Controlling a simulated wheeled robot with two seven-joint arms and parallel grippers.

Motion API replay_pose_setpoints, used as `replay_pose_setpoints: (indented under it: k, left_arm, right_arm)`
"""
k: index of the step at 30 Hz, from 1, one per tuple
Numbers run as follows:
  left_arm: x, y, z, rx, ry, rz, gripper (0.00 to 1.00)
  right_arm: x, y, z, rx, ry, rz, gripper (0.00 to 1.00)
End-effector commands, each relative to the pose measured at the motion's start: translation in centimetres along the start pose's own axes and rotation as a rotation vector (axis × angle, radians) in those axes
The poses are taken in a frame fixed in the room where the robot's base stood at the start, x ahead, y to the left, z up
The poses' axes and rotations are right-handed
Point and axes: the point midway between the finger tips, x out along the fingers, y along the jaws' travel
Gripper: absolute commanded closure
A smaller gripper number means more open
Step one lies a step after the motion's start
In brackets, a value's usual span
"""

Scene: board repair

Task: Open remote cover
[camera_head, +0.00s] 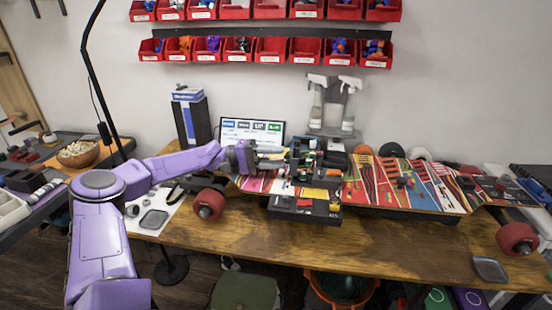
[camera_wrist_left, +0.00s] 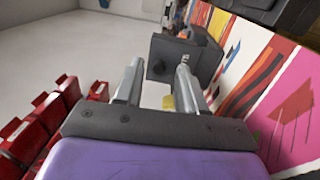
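My left gripper (camera_head: 272,157) reaches in from the left, over the colourful upside-down skateboard (camera_head: 430,185) and beside a dark holder with small tools and parts (camera_head: 305,165). In the left wrist view the two metal fingers (camera_wrist_left: 157,85) are apart, with a clear gap between them. A dark grey block (camera_wrist_left: 190,52) is at the fingertips, close to the right finger; I cannot tell if they touch. A black box (camera_head: 304,207) sits at the board's near edge. I cannot make out which dark part is the remote or its cover. My right gripper is not in view.
The skateboard lies on a wooden table (camera_head: 260,240) with red wheels (camera_head: 208,204) at its ends. Red bins (camera_head: 270,50) hang on the wall. A screen (camera_head: 252,131) and a blue-topped box (camera_head: 190,115) stand behind. The table's front strip is mostly clear.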

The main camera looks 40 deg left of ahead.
Motion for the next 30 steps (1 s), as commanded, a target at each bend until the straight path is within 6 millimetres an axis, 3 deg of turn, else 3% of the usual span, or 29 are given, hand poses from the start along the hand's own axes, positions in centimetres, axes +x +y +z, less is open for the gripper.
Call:
replay_pose_setpoints:
  k: [9,13,18,30]
  left_arm:
    - [-7.1,-0.3,-0.1,0.001,0.004,0.001,0.60]
    - [-9.2,-0.3,-0.1,-0.001,0.003,0.001,0.60]
    - [-10.1,-0.1,0.0,-0.002,0.000,-0.001,0.60]
    - [-9.8,-0.2,-0.1,-0.003,-0.002,-0.001,0.60]
  right_arm:
    - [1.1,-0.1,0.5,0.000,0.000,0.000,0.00]
    - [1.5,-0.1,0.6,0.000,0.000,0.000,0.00]
    - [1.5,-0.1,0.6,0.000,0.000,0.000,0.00]
    - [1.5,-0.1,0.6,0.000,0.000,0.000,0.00]
